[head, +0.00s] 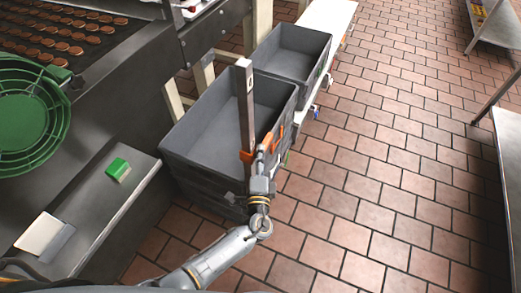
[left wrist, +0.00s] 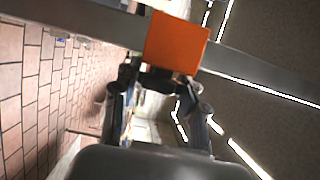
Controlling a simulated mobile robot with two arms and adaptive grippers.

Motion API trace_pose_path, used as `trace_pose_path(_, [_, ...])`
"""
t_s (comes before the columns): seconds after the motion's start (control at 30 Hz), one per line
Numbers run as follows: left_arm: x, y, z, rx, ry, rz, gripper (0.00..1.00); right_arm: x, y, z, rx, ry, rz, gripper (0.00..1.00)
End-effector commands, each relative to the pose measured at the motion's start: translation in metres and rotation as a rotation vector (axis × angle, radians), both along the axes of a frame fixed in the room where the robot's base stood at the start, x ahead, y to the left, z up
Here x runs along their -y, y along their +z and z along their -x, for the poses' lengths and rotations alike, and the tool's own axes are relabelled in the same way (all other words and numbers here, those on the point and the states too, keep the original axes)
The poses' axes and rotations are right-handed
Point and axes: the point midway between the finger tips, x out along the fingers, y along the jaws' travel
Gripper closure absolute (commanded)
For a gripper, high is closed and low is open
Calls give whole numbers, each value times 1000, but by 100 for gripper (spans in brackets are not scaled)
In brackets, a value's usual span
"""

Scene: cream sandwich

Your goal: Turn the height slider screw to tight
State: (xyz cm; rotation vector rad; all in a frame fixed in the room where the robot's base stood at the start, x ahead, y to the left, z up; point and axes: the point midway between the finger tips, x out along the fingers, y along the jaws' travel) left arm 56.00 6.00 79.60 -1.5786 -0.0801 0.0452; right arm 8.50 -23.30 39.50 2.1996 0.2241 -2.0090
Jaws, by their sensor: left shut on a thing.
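A grey metal post (head: 245,100) stands upright in front of the grey crates in the head view. An orange height slider (head: 246,156) sits around it. In the left wrist view the orange slider (left wrist: 175,43) shows as a block on the post (left wrist: 255,68), which crosses the picture. My left gripper (head: 261,158) is at the slider, on the post's right side. In the left wrist view the left gripper (left wrist: 155,85) is shut on the dark height slider screw just below the orange block. The fingers hide most of the screw, so how tight it is cannot be seen. My right gripper is not in view.
Grey crates (head: 210,115) stand behind the post, with another crate (head: 290,50) further back.

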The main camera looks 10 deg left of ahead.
Motion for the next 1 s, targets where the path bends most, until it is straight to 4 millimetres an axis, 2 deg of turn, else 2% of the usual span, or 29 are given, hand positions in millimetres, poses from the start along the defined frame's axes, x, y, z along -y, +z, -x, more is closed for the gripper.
trace_pose_path(0.03, [0,12,0,-41,2,-10,89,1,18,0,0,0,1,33])
trace_pose_path(0.2, [0,9,-1,-148,2,-46,89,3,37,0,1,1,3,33])
trace_pose_path(0.63, [1,4,-2,-186,-1,-62,89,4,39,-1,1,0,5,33])
trace_pose_path(0.67, [1,4,-2,-185,-1,-63,55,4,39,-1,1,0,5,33])
trace_pose_path(0.77, [1,4,-2,-185,-1,-63,35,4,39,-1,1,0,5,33])
trace_pose_path(1.0, [1,2,-1,-189,-1,-62,33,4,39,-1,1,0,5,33])
